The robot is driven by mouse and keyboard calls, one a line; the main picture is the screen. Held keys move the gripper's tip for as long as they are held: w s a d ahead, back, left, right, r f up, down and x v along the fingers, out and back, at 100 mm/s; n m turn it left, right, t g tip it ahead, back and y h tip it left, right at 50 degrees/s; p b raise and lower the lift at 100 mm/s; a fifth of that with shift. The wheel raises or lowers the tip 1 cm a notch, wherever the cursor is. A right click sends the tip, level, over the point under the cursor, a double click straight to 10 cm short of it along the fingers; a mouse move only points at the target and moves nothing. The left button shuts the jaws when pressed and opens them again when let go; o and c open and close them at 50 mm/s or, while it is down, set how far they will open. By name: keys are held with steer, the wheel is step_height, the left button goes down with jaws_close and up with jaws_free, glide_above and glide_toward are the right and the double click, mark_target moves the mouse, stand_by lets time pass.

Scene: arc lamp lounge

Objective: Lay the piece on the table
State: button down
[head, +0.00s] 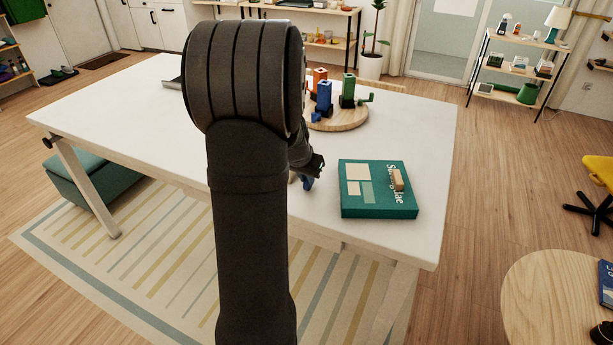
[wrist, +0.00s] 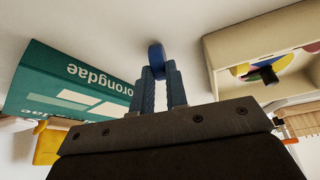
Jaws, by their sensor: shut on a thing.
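The piece is a small blue disc-like thing (wrist: 156,54), seen at the tips of my gripper's fingers in the wrist view. My gripper (wrist: 158,76) is shut on it. In the head view my gripper (head: 308,178) is low over the near side of the white table (head: 425,130), just left of a teal box. My arm hides part of it there. The piece is close to the tabletop in the wrist view; I cannot tell whether it touches.
The teal box (head: 379,205) lies flat with a small wooden block (head: 397,180) on top. Behind stands a round wooden board (head: 345,122) with orange, blue and green figures. In the wrist view a beige box (wrist: 225,50) with a coloured disc is at right. Table at far right is clear.

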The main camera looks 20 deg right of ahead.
steer(key=shift+f, duration=0.1)
steer(key=c, duration=1.4)
jaws_free()
steer(key=shift+c, duration=0.2)
steer(key=v, duration=1.2)
